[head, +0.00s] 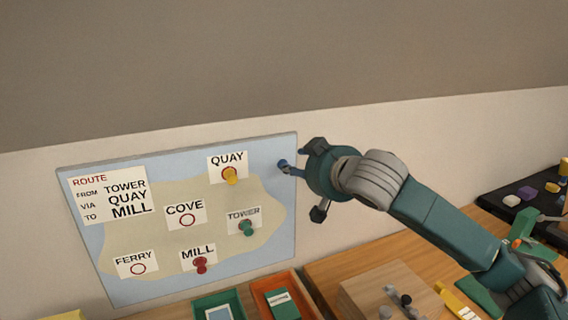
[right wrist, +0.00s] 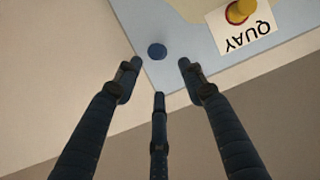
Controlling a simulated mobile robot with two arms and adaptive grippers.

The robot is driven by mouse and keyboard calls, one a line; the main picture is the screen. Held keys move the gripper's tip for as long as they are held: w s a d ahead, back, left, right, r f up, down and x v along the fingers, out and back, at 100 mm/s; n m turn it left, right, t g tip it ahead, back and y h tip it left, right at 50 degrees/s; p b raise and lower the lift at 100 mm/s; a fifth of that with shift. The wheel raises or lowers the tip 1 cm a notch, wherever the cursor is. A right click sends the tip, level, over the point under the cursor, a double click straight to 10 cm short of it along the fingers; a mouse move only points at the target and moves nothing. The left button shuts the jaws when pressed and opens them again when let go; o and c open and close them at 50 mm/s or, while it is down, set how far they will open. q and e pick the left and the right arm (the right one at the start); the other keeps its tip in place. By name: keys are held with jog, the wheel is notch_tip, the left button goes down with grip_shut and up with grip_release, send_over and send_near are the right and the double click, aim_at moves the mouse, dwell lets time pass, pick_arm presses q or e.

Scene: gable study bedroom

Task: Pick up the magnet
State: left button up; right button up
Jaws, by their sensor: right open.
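A blue magnet (head: 283,164) sits on the map board (head: 190,284) near its upper right corner, right of the QUAY label. It also shows in the right wrist view (right wrist: 157,51) as a round blue knob on the light blue border. My right gripper (head: 306,178) is open at the board's right edge, its three fingers spread and pointing at the board. In the right wrist view the fingers (right wrist: 157,80) stand around the area just below the magnet, with nothing between them. Contact with the magnet cannot be told. My left gripper is not in view.
A yellow magnet (head: 230,175) is at QUAY, a green one (head: 247,228) at TOWER and a red one (head: 201,265) at MILL. Green (head: 207,303) and orange (head: 262,287) trays stand below the board. A wooden block (head: 362,289) and a dark tray (head: 490,200) lie right.

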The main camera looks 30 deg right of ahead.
jog(key=f+p+x, duration=0.1)
jog(key=p+x, duration=0.1)
jog(key=x, duration=0.5)
jog(key=shift+s+f, duration=0.15)
jog(key=shift+s, duration=0.15)
jog(key=shift+a, duration=0.1)
jog(key=shift+c, duration=0.2)
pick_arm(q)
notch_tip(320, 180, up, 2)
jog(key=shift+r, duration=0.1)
pick_arm(e)
jog(key=shift+s, duration=0.1)
jog(key=c, duration=0.8)
